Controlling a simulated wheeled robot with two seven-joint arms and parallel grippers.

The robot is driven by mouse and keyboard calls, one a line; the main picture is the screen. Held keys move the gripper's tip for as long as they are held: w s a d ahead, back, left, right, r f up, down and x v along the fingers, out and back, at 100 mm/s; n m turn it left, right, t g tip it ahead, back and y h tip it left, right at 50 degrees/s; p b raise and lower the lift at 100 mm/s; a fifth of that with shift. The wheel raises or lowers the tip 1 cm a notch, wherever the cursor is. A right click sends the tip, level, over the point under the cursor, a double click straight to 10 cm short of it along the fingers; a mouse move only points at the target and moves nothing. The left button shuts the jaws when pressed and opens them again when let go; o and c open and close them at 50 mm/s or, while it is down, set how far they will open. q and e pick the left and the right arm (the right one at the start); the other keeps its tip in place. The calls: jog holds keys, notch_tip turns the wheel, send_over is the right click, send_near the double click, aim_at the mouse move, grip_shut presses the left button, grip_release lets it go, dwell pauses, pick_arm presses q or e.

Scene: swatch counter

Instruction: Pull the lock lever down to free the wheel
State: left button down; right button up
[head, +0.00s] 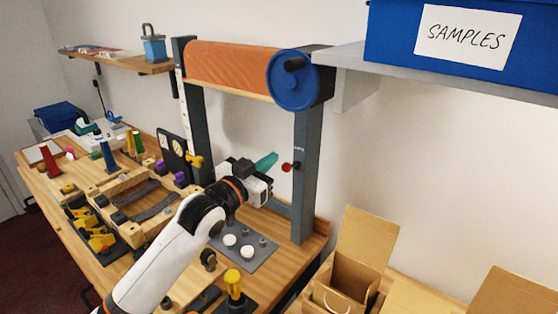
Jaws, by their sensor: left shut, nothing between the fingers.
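The wheel (292,80) is a blue disc with a black knob, at the right end of an orange roll (228,63) on a dark frame. A small lever with a red knob (287,167) sticks out to the left from the frame's right post (304,185), well below the wheel; it looks like the lock lever. My left gripper (271,160) has teal fingers, shut and empty. In the picture it is just left of the red knob, with a small gap; I cannot tell the depth between them. My right gripper is not in view.
White and grey knobs stand on a grey plate (262,254) below my left gripper. A wooden frame (150,231) and coloured tools crowd the table's left. Open cardboard boxes (347,270) are at lower right. A shelf with a blue SAMPLES box (440,62) juts out at upper right.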

aim_at(292, 166)
pick_arm(q)
jog(key=shift+w+d+f+p, duration=0.4)
jog(key=shift+w+f, duration=0.2)
jog(key=shift+w, duration=0.1)
jog(key=shift+w+d+f+p, duration=0.35)
jog(key=shift+w+f, duration=0.2)
jog(key=shift+w, duration=0.1)
jog(key=shift+w+d+f+p, duration=0.3)
jog(key=shift+w+d+f, duration=0.1)
jog(key=shift+w+f, duration=0.25)
jog(key=shift+f, duration=0.1)
jog(key=shift+f+b, duration=0.25)
jog(key=shift+b, duration=0.45)
jog(key=shift+a+t, duration=0.1)
jog(key=shift+t, duration=0.2)
